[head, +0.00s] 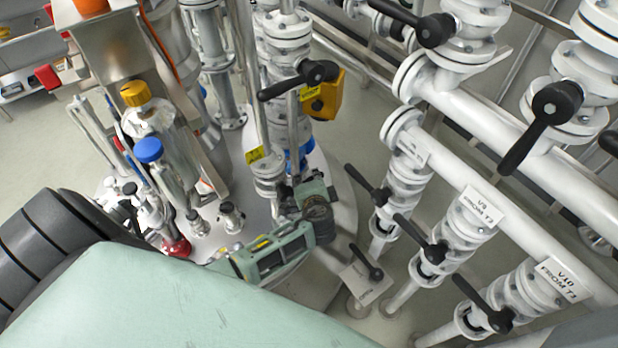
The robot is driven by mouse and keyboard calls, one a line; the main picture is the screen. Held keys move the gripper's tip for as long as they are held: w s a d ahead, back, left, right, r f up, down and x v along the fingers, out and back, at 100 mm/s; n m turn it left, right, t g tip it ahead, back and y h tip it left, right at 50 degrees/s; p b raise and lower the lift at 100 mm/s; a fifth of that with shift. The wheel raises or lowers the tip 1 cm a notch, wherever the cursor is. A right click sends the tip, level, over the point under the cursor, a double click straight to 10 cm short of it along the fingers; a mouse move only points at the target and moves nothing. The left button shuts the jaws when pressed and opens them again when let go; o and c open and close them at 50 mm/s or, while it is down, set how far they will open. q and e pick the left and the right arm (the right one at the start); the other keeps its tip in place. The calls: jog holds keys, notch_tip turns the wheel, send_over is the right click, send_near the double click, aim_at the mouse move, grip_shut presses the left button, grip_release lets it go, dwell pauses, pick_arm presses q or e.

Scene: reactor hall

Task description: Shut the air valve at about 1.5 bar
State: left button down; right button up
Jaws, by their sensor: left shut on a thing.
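My left gripper (308,203) reaches over the round white base at the middle of the head view. It is shut on a small part beside the pipe column, and its own fingers and housing hide that part. A blue fitting (300,157) shows just behind the fingers, low on the column. I cannot tell for sure which part is the air valve, and no pressure reading is legible. My right gripper is not in view.
A small black lever (367,263) with a plate stands right of the gripper. A yellow box (326,97), a yellow cap (135,94) and a blue cap (148,150) stand behind.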

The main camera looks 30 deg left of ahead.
pick_arm(q)
jog(key=shift+s+d+f, duration=0.1)
jog(key=shift+f, duration=0.1)
jog(key=c, duration=1.9)
grip_release()
jog(key=shift+r, duration=0.1)
jog(key=v, duration=1.2)
